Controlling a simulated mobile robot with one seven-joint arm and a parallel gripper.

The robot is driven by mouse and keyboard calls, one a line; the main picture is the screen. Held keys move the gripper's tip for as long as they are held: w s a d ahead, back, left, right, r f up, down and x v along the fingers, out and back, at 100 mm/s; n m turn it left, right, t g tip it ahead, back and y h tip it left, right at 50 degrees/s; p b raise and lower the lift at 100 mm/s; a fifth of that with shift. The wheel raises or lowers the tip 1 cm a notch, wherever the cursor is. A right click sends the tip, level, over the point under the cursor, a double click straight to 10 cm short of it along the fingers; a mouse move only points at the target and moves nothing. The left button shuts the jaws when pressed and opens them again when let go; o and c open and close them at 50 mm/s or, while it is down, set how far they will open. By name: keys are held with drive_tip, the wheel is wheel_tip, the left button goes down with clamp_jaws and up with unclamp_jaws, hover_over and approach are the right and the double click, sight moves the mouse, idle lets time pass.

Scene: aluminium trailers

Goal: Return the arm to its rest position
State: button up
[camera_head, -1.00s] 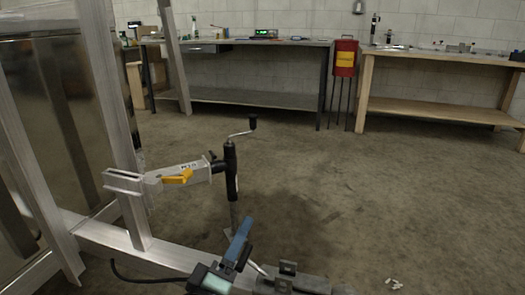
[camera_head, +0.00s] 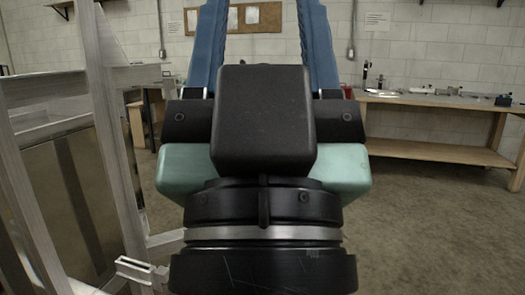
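My gripper (camera_head: 263,12) is raised close in front of the head camera and fills the middle of the view. Its black wrist and body and pale green sides show large. Its two blue fingers point up and stand well apart, with wall visible between them. The fingertips are cut off at the top edge, and I see nothing held between the fingers. The aluminium trailer frame (camera_head: 112,130) stands at the left, apart from the gripper in the picture. A pale metal bracket end (camera_head: 133,266) shows low at the left; the rest of it is hidden behind my wrist.
A wooden workbench (camera_head: 430,152) with small items stands against the wall at the right. Bare concrete floor (camera_head: 430,230) lies open at the lower right. A brown board (camera_head: 265,17) hangs on the back wall. My gripper hides the middle of the room.

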wheel_tip(320, 180, up, 27)
drive_tip(key=p, duration=2.4)
drive_tip(key=shift+p, duration=0.3)
